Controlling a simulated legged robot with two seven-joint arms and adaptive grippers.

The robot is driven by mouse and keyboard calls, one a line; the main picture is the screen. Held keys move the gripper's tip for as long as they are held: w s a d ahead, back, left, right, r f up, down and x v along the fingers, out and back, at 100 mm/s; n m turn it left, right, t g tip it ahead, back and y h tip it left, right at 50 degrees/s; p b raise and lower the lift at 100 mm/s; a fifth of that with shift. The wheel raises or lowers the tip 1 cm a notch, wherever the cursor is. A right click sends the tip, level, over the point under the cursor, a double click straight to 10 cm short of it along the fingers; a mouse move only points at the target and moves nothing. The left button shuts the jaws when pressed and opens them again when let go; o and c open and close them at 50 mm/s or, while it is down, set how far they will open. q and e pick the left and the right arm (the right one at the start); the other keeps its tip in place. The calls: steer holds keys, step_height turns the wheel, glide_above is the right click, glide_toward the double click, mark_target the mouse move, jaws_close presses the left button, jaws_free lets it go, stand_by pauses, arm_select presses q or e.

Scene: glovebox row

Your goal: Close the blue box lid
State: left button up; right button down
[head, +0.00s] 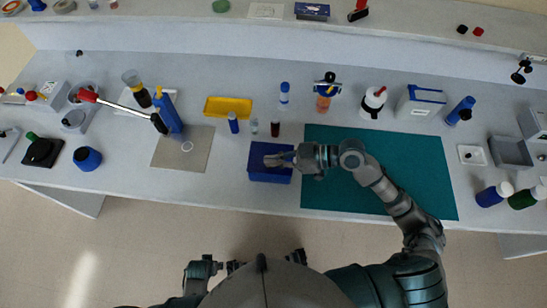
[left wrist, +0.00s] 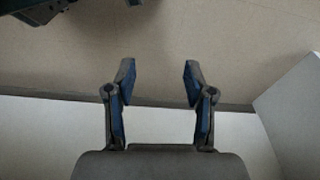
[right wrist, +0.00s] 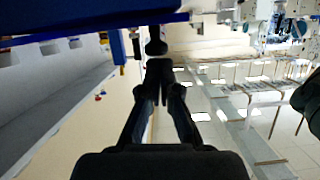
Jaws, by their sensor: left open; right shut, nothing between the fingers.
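The blue box (head: 255,173) stands near the front edge of the table, left of the green mat. My right gripper (head: 272,160) is shut and empty, reaching in from the right over the box's top, hiding part of it. I cannot tell how far the lid is open, or whether the fingers touch it. In the right wrist view the shut fingers (right wrist: 163,75) lie just below a blue surface (right wrist: 90,22), which seems to be part of the box. My left gripper (left wrist: 156,80) is open and empty, away from the box.
A green mat (head: 400,185) lies right of the box, under my right arm. A beige mat (head: 170,155) is on the left. A yellow tray (head: 229,107), a blue-capped vial (head: 233,123) and a dark red vial (head: 275,129) stand behind the box.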

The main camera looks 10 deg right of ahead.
steer(key=shift+s+f, duration=0.15)
steer(key=shift+f, duration=0.05)
arm_select(q)
steer(key=shift+d+r, duration=0.3)
steer(key=shift+r, duration=0.6)
arm_select(e)
steer(key=shift+s+d+f, duration=0.1)
steer(key=shift+d+f, duration=0.05)
steer(key=shift+d, duration=0.35)
arm_select(q)
steer(key=shift+a, duration=0.2)
arm_select(e)
steer(key=shift+a, duration=0.25)
arm_select(q)
steer(key=shift+r, duration=0.1)
